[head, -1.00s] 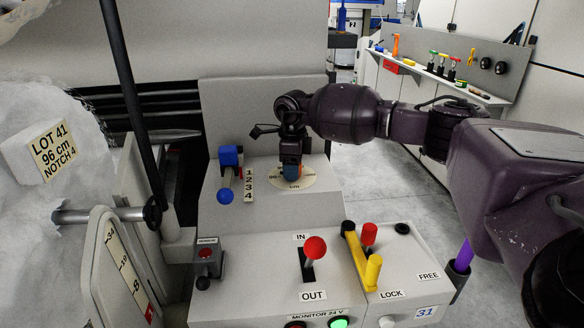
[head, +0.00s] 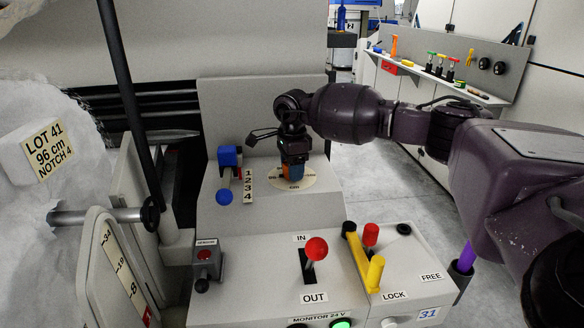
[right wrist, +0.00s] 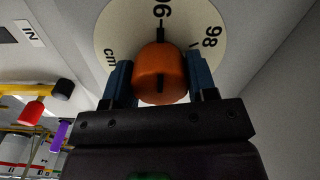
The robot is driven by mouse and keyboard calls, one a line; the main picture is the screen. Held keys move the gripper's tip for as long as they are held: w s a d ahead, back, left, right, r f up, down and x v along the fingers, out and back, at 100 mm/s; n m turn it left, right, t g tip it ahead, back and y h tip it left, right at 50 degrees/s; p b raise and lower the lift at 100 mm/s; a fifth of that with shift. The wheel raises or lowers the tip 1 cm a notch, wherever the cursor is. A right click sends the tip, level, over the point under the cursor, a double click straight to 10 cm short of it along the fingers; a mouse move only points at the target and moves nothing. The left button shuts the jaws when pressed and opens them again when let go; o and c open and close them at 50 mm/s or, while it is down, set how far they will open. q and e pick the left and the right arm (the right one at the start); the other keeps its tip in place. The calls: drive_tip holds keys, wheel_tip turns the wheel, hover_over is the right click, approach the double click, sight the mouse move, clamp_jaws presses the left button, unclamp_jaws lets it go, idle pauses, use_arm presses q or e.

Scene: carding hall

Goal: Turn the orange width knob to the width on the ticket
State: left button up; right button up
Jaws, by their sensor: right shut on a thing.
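The ticket (head: 48,150) on the fibre pile at the left reads LOT 41, 96 cm, NOTCH 4. The orange width knob (right wrist: 161,72) sits on a pale round dial (right wrist: 118,32) marked cm, with 96 and 98 readable. The knob also shows partly in the head view (head: 296,172). My right gripper (right wrist: 160,80) is shut on it, a blue fingertip on each side. A thick black mark beyond the knob lines up with 96, and a dark line on the knob lies in line with it. My left gripper is not in view.
A blue-handled lever (head: 224,196) stands left of the dial beside a 1 to 4 scale (head: 248,186). In front are a red-knobbed IN/OUT lever (head: 316,250) and a yellow handle (head: 375,272) by the LOCK label. A tool shelf (head: 440,75) stands at the back right.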

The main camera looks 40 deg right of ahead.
drive_tip(key=o, duration=0.9)
drive_tip(key=shift+r, duration=0.6)
wheel_tip(320, 180, up, 8)
drive_tip(key=shift+r+p, duration=0.15)
drive_tip(key=shift+p, duration=0.45)
drive_tip(key=shift+r, duration=0.7)
